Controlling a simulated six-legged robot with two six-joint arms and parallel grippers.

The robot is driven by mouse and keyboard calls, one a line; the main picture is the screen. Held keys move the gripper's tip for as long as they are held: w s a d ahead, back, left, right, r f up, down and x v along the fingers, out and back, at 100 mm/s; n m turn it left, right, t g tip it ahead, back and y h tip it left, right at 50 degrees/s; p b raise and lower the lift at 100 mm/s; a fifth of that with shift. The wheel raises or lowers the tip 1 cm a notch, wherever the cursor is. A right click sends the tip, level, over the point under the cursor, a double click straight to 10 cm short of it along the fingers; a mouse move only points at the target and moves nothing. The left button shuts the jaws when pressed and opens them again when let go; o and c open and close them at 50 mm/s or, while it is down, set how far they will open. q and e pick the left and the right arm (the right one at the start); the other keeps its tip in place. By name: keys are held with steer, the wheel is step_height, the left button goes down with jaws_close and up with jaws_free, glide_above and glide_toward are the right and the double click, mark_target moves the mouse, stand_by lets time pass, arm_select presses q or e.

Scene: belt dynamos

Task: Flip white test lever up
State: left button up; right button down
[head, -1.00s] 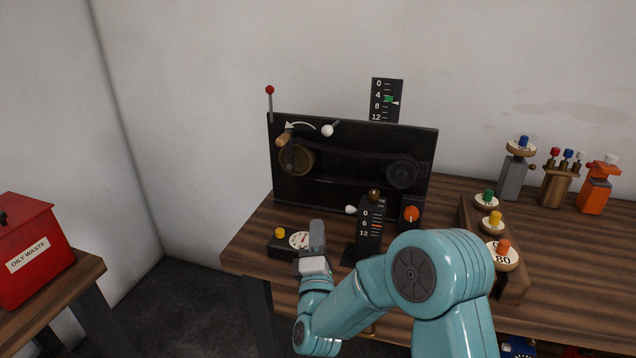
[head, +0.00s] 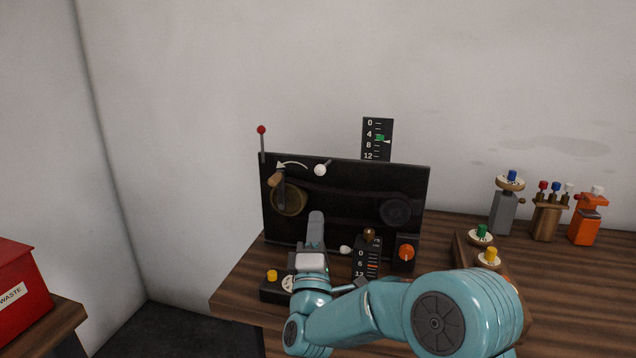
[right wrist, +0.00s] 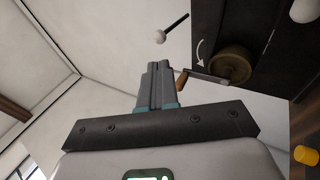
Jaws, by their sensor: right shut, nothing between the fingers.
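A white ball-ended lever (head: 320,170) with a dark rod stands at the top of the black panel (head: 345,220); it also shows in the right wrist view (right wrist: 160,38), beyond my fingertips. A second white knob (head: 345,250) is beside the small gauge box (head: 367,258), lower down; it shows in part at the wrist view's top right (right wrist: 304,10). I cannot tell which is the test lever. My right gripper (head: 316,214) is shut and empty, fingers pointing up, in front of the panel's lower left and below the upper lever. My left gripper is out of view.
A wooden crank handle (head: 276,180) and brass pulley (head: 289,200) are near my right gripper. A red-knobbed rod (head: 262,142) stands at the panel's left corner. An orange knob (head: 406,252) and yellow button (head: 272,276) are low. Several coloured pegs stand at right.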

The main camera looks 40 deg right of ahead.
mark_target(320, 174)
steer(key=p+x, duration=0.2)
steer(key=x, duration=0.6)
steer(key=shift+w+r, duration=0.1)
steer(key=shift+r, duration=0.05)
steer(key=shift+w+d+r+p, duration=0.3)
steer(key=shift+w+d+p, duration=0.05)
steer(key=shift+d+p, duration=0.1)
steer(key=shift+w, duration=0.1)
